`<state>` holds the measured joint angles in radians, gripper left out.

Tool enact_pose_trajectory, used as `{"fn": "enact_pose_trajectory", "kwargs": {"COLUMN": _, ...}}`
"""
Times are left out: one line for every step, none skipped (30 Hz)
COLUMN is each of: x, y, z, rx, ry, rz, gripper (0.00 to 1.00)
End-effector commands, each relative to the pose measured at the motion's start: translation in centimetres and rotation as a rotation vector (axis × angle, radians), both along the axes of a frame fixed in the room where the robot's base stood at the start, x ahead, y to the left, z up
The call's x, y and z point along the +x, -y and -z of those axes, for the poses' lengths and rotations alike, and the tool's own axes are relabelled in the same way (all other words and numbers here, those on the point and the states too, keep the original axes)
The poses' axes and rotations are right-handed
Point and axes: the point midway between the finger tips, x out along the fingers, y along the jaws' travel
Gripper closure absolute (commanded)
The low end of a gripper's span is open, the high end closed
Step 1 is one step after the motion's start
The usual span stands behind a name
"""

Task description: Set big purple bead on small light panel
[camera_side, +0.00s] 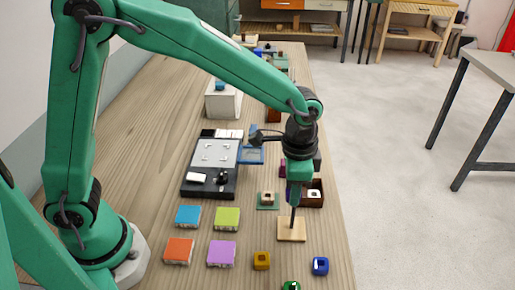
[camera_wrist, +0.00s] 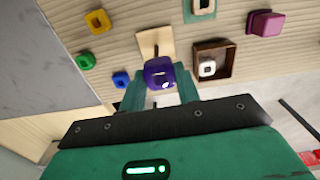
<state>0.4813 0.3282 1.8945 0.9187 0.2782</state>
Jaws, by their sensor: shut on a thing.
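My gripper (camera_wrist: 162,78) is shut on a big purple bead (camera_wrist: 157,70) in the wrist view, with one teal finger on each side. In the side view my gripper (camera_side: 296,193) points down over a square wooden base (camera_side: 286,233) with an upright dark rod. The bead is mostly hidden there by the fingers. I cannot tell whether the rod is inside the bead or just beside it. A dark-framed pale panel (camera_side: 219,154), which looks like the light panel, lies left of my gripper and farther back.
Blue (camera_side: 187,216), green (camera_side: 227,219), orange (camera_side: 178,250) and purple (camera_side: 221,253) tiles lie left of my gripper. Yellow (camera_side: 261,261) and blue (camera_side: 320,266) beads lie in front. A brown box (camera_wrist: 213,62) holds a white bead. The table's right edge is close.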

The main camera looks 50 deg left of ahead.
Motion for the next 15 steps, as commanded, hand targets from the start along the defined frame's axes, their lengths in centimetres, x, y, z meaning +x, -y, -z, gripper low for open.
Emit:
{"fn": "enact_pose_trajectory", "kwargs": {"x": 0.1, "y": -0.6, "z": -0.1, "rx": 0.0, "ry": 0.0, "rz": -0.019, "gripper": 0.9}}
{"fn": "enact_pose_trajectory", "kwargs": {"x": 0.2, "y": -1.0, "z": -0.2, "rx": 0.0, "ry": 0.0, "rz": -0.032, "gripper": 0.9}}
{"fn": "enact_pose_trajectory", "kwargs": {"x": 0.3, "y": -1.6, "z": -0.2, "rx": 0.0, "ry": 0.0, "rz": -0.051, "gripper": 0.9}}
{"fn": "enact_pose_trajectory", "kwargs": {"x": 0.4, "y": -2.0, "z": -0.3, "rx": 0.0, "ry": 0.0, "rz": -0.066, "gripper": 0.9}}
{"fn": "enact_pose_trajectory", "kwargs": {"x": 0.5, "y": -2.6, "z": -0.4, "rx": 0.0, "ry": 0.0, "rz": -0.085, "gripper": 0.9}}
{"fn": "enact_pose_trajectory", "kwargs": {"x": 0.7, "y": -3.4, "z": -0.6, "rx": -0.001, "ry": 0.001, "rz": -0.111, "gripper": 0.9}}
{"fn": "enact_pose_trajectory", "kwargs": {"x": 0.8, "y": -4.0, "z": -0.7, "rx": -0.001, "ry": 0.001, "rz": -0.134, "gripper": 0.9}}
{"fn": "enact_pose_trajectory", "kwargs": {"x": 0.9, "y": -4.7, "z": -0.8, "rx": -0.001, "ry": 0.001, "rz": -0.157, "gripper": 0.9}}
{"fn": "enact_pose_trajectory", "kwargs": {"x": 1.0, "y": -5.7, "z": -0.9, "rx": 0.0, "ry": 0.0, "rz": -0.189, "gripper": 0.9}}
{"fn": "enact_pose_trajectory", "kwargs": {"x": 1.0, "y": -6.4, "z": -1.0, "rx": 0.0, "ry": 0.0, "rz": -0.215, "gripper": 0.9}}
{"fn": "enact_pose_trajectory", "kwargs": {"x": 1.1, "y": -7.2, "z": -1.1, "rx": -0.001, "ry": 0.001, "rz": -0.242, "gripper": 0.9}}
{"fn": "enact_pose_trajectory", "kwargs": {"x": 1.2, "y": -8.3, "z": -1.3, "rx": 0.0, "ry": 0.001, "rz": -0.278, "gripper": 0.9}}
{"fn": "enact_pose_trajectory", "kwargs": {"x": 1.2, "y": -9.1, "z": -1.4, "rx": -0.001, "ry": 0.001, "rz": -0.305, "gripper": 0.9}}
{"fn": "enact_pose_trajectory", "kwargs": {"x": 1.2, "y": -9.9, "z": -1.5, "rx": -0.001, "ry": 0.001, "rz": -0.334, "gripper": 0.9}}
{"fn": "enact_pose_trajectory", "kwargs": {"x": 1.1, "y": -11.0, "z": -1.7, "rx": -0.001, "ry": 0.001, "rz": -0.371, "gripper": 0.9}}
